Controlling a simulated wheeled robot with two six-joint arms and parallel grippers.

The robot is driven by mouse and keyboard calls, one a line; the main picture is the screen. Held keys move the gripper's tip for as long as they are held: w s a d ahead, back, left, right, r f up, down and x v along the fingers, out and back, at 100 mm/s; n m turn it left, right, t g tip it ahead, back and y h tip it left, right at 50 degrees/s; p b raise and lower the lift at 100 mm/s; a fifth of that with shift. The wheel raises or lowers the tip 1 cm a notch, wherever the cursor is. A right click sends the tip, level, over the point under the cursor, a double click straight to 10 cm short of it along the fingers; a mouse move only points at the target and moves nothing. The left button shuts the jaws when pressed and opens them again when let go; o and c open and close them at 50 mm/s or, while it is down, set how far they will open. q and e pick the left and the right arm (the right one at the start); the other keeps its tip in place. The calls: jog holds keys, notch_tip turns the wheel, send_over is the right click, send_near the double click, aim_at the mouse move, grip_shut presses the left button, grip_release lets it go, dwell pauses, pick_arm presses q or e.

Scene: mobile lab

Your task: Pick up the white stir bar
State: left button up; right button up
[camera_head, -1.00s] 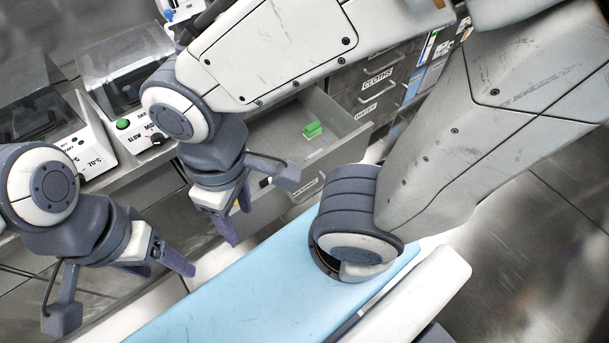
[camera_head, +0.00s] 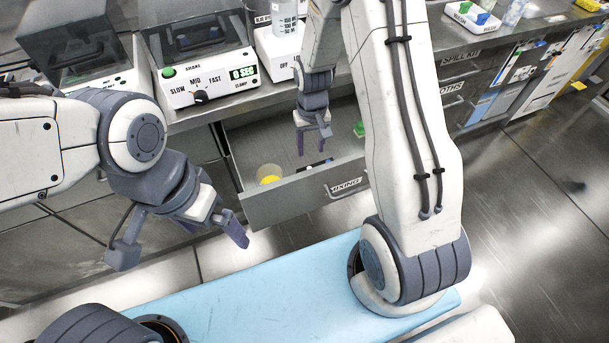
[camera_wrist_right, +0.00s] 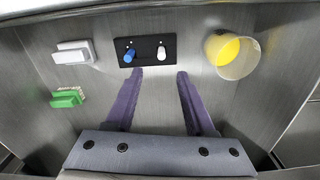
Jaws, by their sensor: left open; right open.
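The white stir bar (camera_wrist_right: 161,53) sits on a small black holder (camera_wrist_right: 147,44) in the open drawer, seen in the right wrist view. A blue stir bar (camera_wrist_right: 129,56) is beside it, to the left. My right gripper (camera_wrist_right: 160,73) is open and empty, its fingertips in the picture just below the holder and to either side of the white bar's line. In the head view the right gripper (camera_head: 313,147) hangs over the drawer; the holder is mostly hidden there. My left gripper (camera_head: 216,232) is open and empty, in front of the drawer on the left.
The drawer (camera_head: 300,199) has raised walls. Inside are a clear cup with yellow contents (camera_wrist_right: 225,52), a white block (camera_wrist_right: 75,52) and a green block (camera_wrist_right: 67,98). Above is a counter with a shaker (camera_head: 205,85) and other equipment. The floor at right is clear.

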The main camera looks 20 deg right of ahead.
notch_tip(320, 180, down, 9)
jog(key=shift+a+r+b, duration=0.15)
jog(key=shift+b, duration=0.2)
grip_shut()
